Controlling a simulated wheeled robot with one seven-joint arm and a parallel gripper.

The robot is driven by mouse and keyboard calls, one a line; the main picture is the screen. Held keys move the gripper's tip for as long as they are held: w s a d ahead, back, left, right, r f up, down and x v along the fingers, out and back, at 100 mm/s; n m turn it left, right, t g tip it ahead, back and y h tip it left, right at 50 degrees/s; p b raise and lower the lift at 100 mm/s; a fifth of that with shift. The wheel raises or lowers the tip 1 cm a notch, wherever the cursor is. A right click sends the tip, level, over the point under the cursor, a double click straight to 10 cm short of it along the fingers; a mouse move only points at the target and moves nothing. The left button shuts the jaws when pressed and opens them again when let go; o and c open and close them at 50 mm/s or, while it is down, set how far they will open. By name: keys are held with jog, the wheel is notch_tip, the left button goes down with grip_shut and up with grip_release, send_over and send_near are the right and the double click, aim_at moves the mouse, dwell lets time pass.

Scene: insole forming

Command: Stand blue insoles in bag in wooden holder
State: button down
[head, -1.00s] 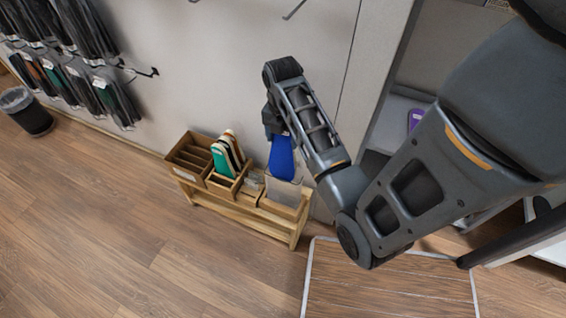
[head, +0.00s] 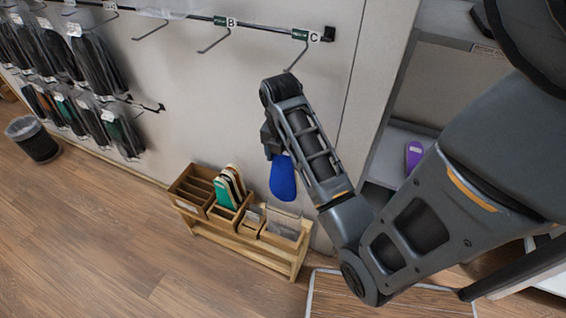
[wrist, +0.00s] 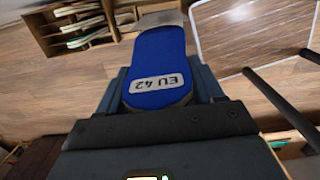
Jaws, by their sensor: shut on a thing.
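My gripper (head: 277,148) is shut on a blue insole (head: 283,180), which hangs down from it in the head view. The insole also shows in the wrist view (wrist: 158,62), with a white "EU 42" label (wrist: 157,84) near the gripper. The wooden holder (head: 252,252) stands on the floor by the wall, below the insole. The insole's lower end appears apart from and above the holder's right part. A greyish translucent sheet, perhaps a bag (head: 284,228), shows in the rightmost compartment. A whitish shape (wrist: 160,20) lies beyond the insole's far end in the wrist view.
Green, white and dark insoles (head: 230,188) stand in a middle compartment of the holder; left compartments look empty. Hooks (head: 300,50) and bagged insoles (head: 60,60) line the wall. A purple insole (head: 414,156) is on the right shelf. A bin (head: 37,142) stands far left.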

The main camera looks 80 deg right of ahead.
send_over(283, 195)
jog(key=shift+d+f, duration=0.2)
jog(key=shift+f, duration=2.4)
jog(key=shift+f+b, duration=5.05)
jog(key=shift+f, duration=4.8)
jog(key=shift+c, duration=0.4)
grip_release()
jog(key=r, duration=0.4)
jog(key=r+p, duration=0.1)
jog(key=r, duration=0.2)
jog(key=shift+w+a+r, duration=0.1)
jog(key=shift+a+r, duration=0.1)
jog(key=shift+r, duration=0.2)
jog(key=shift+a, duration=0.1)
